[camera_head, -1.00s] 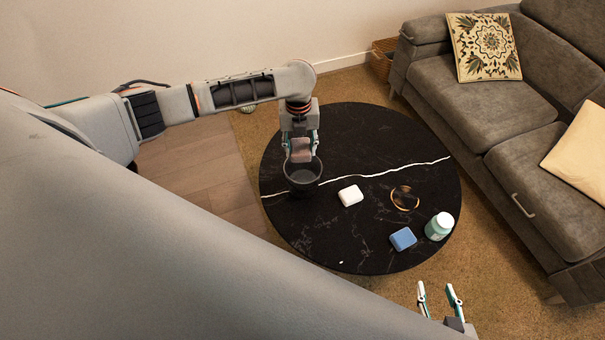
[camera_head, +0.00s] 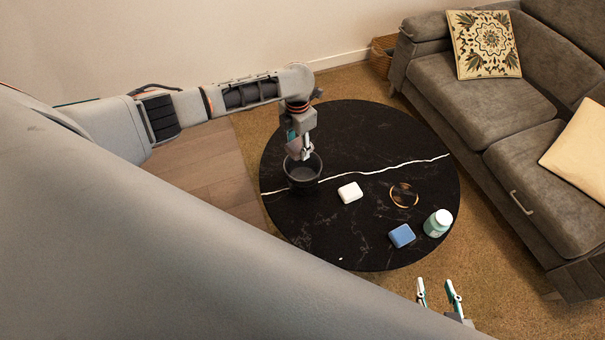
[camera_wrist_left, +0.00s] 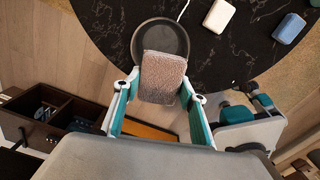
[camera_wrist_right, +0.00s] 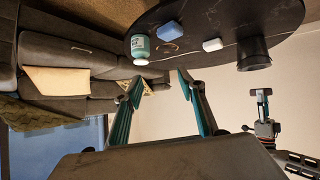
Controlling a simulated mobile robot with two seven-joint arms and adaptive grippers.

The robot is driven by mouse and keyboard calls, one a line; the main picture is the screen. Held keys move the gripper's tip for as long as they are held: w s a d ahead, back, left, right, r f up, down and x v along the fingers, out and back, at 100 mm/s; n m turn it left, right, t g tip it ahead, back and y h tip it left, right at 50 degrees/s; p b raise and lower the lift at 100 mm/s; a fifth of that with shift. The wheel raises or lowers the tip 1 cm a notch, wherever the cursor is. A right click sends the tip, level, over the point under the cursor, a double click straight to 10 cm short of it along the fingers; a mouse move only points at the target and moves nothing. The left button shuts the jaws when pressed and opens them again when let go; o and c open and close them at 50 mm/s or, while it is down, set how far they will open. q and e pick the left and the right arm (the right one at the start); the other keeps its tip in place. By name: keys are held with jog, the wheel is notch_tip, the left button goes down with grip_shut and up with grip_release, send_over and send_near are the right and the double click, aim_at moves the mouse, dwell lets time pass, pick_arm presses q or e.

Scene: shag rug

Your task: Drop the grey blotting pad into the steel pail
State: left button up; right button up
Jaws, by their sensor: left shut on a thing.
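The steel pail (camera_head: 304,183), a dark round bucket, stands on the black table's left part. It also shows in the left wrist view (camera_wrist_left: 183,37) and the right wrist view (camera_wrist_right: 253,56). My left gripper (camera_head: 304,155) is shut on the grey blotting pad (camera_wrist_left: 162,78), a small fuzzy greyish-brown block. In the head view the pad (camera_head: 293,149) is over the far left side of the pail's mouth, partly hidden by the gripper. In the left wrist view it overlaps the pail's near rim. My right gripper (camera_head: 439,292) is open and empty, off the table's near edge.
The round black marble table (camera_head: 350,240) also holds a white block (camera_head: 350,193), a brown ring (camera_head: 403,195), a blue block (camera_head: 402,236) and a white-capped bottle (camera_head: 438,223). A grey sofa (camera_head: 470,100) stands at the right.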

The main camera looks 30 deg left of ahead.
pick_arm(q)
notch_tip(320, 180, down, 4)
jog(key=b, duration=0.3)
jog(key=shift+f+b, duration=0.1)
jog(key=shift+b, duration=0.2)
jog(key=shift+f+b, duration=0.45)
jog(key=o, duration=1)
notch_tip(320, 180, up, 12)
